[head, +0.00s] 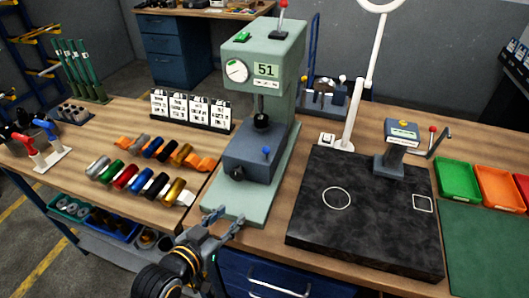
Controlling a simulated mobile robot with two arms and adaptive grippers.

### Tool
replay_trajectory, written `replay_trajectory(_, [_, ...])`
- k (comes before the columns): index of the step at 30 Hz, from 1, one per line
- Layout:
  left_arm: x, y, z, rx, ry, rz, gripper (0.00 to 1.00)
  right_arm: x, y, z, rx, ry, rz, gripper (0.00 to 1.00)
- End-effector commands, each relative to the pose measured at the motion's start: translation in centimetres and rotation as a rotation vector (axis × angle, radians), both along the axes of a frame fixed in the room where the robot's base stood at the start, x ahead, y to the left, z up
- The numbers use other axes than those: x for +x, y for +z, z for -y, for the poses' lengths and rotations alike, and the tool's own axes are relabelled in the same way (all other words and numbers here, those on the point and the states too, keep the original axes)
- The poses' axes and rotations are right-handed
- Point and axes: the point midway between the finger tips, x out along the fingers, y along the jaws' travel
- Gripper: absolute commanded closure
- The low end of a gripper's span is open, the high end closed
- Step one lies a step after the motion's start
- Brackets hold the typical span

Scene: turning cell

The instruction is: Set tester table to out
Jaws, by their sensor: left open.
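The hardness tester (264,60) stands upright on the bench, pale green with a dial and a display that reads 51. Its table (253,150) is a blue-grey block on the green base, under the spindle. My left gripper (224,220) is open and empty, just in front of the tester's base and below the knob, apart from the table. My right gripper is not in view.
Green and orange trays (458,178) sit at far right.

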Motion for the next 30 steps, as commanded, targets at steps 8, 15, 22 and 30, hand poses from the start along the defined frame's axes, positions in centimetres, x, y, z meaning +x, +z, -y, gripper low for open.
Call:
replay_trajectory(8, [3.1, 5.8, 2.1, -0.124, -0.046, 0.263, 0.59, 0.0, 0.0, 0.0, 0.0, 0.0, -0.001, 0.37])
replay_trajectory(15, [4.9, 6.8, 3.1, -0.143, -0.047, 0.296, 0.59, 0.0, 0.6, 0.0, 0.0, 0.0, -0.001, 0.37])
replay_trajectory(22, [9.1, 6.9, 5.4, -0.143, -0.048, 0.294, 0.59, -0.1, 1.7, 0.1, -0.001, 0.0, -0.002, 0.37])
replay_trajectory(30, [13.5, 6.8, 7.9, -0.14, -0.048, 0.293, 0.59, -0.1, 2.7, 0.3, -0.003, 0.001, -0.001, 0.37])
